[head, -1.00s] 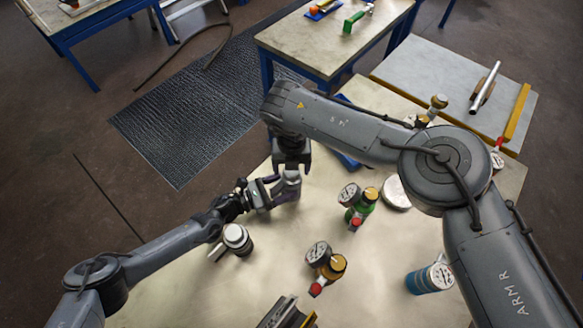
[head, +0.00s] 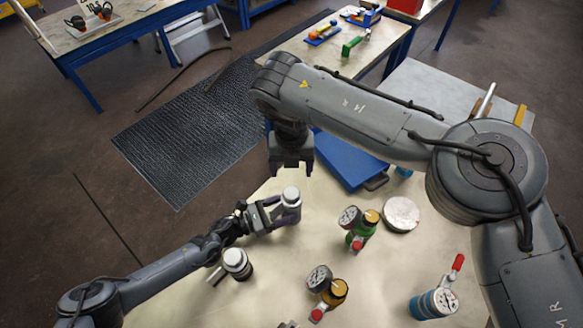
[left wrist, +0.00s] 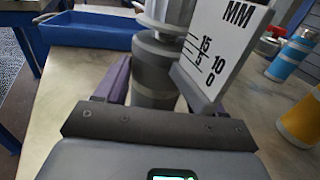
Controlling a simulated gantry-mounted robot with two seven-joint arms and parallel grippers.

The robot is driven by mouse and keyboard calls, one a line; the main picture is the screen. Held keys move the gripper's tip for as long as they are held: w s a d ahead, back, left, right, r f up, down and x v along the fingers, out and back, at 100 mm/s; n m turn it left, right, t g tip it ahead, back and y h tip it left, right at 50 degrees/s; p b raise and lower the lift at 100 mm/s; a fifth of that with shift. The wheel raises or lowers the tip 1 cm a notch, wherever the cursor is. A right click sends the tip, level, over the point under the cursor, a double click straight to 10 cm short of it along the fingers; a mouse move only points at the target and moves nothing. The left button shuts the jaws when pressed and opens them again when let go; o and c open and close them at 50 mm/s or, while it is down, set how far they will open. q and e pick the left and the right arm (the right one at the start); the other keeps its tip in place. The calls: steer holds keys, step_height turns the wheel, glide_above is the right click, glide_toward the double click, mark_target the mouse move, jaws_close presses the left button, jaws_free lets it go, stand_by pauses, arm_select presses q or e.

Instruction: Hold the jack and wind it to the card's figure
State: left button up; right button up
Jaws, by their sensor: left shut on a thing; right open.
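The jack (head: 291,199) is a small grey cylinder with a pale round top, standing upright on the bench in the head view. My left gripper (head: 282,214) is shut around its body from the left. In the left wrist view the jack's grey body (left wrist: 156,70) sits between the purple fingers, with a pale flared part above. A white scale plate (left wrist: 222,40) marked MM, with 15, 10, 5 and 0, stands tilted at its right. My right gripper (head: 290,168) is open and empty, jaws down, just above the jack top in the picture. I cannot read any target card.
A similar grey piece with a pale top (head: 236,262) stands near my left forearm. Gauged fittings, one green (head: 362,228) and one yellow (head: 333,292), stand to the right, with a blue cylinder (head: 432,303). A blue tray (head: 346,160) and a pale disc (head: 401,213) lie behind.

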arm_select(q)
steer(key=o, duration=1.7)
steer(key=shift+a, duration=0.1)
